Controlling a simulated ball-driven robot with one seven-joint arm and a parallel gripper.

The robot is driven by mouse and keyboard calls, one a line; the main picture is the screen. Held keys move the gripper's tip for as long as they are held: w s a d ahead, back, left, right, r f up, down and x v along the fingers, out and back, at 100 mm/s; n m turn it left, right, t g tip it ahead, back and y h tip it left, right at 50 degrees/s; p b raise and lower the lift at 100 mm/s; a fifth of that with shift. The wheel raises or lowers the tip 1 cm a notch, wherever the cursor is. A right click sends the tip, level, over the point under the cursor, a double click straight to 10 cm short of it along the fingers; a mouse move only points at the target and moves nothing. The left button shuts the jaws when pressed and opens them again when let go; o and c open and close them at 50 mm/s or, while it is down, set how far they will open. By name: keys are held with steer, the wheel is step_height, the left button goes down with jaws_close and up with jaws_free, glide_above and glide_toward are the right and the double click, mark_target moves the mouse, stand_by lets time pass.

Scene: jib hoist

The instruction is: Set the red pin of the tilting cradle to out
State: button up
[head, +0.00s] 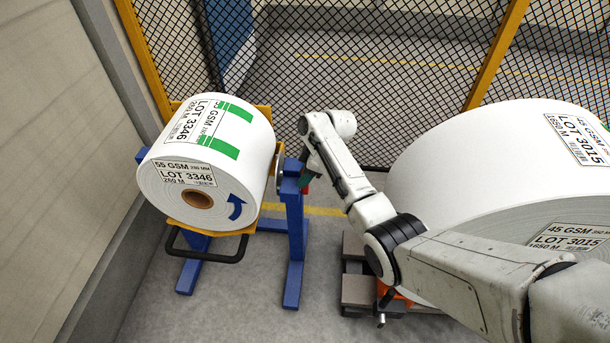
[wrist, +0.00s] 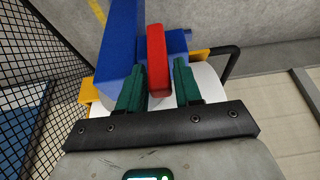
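The tilting cradle has a blue stand (head: 294,235) and a yellow trough, and bears a white paper roll (head: 205,165) at the left of the head view. In the wrist view its blue upright (wrist: 120,40) stands behind the red pin (wrist: 158,50), a rounded red bar. My gripper (wrist: 158,66) is open, its two green fingers on either side of the red pin. Gaps show between the pin and both fingers. In the head view my gripper (head: 306,180) is beside the stand's right post, and my arm mostly hides the pin there.
A large white roll (head: 480,150) stands at the right, close to my arm. A black mesh fence (head: 380,60) with yellow posts runs behind. A black handle bar (head: 208,256) sticks out at the cradle's front. Grey floor is clear before the stand.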

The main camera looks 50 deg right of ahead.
jaws_close()
stand_by(0.5)
steer(key=s+d+p, duration=0.1)
steer(key=s+d, duration=0.1)
steer(key=shift+s, duration=0.35)
jaws_free()
steer(key=shift+d, duration=0.15)
